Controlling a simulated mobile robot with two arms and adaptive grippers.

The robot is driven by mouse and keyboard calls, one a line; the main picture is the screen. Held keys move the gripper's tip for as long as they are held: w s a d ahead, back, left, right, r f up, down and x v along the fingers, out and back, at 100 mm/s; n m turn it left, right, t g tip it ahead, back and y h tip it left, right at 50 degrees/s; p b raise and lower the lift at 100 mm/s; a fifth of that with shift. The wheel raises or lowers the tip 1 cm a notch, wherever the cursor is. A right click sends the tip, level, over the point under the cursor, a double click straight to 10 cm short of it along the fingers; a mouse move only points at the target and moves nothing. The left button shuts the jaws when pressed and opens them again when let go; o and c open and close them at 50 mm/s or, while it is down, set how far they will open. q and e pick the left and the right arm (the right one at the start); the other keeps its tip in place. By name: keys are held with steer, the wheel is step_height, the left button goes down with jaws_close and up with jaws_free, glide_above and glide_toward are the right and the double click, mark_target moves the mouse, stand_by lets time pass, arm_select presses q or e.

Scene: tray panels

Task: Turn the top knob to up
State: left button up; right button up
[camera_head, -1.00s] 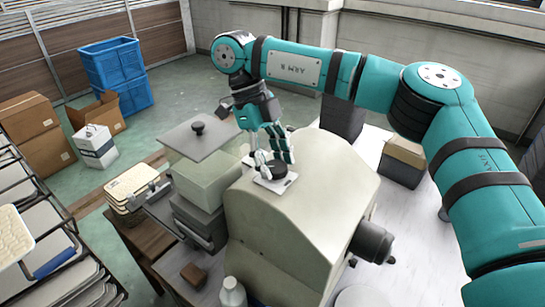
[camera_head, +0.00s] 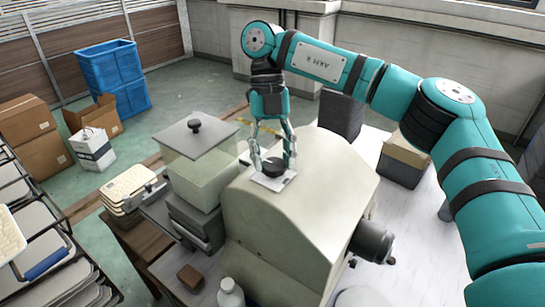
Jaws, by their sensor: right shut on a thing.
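The top knob (camera_head: 273,167) is a round black knob on a small white plate (camera_head: 274,182) on the top of a beige machine (camera_head: 290,218). My right gripper (camera_head: 273,162) comes down on it from above, with its fingers on both sides of the knob, shut on it. The fingers partly cover the knob, and its pointing direction is too small to tell. My left gripper is not in view.
A clear box with a grey lid and black lid knob (camera_head: 196,125) stands left of the machine. A dark cylinder (camera_head: 372,241) sticks out at the machine's right. A white bottle (camera_head: 230,292) and a brown block (camera_head: 190,275) are in front. Open cardboard box (camera_head: 404,160) stands behind right.

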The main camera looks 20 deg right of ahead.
stand_by(0.3)
steer(key=o, duration=1.2)
steer(key=v, duration=0.7)
steer(key=shift+w+d+r, duration=0.1)
steer(key=shift+r, duration=0.1)
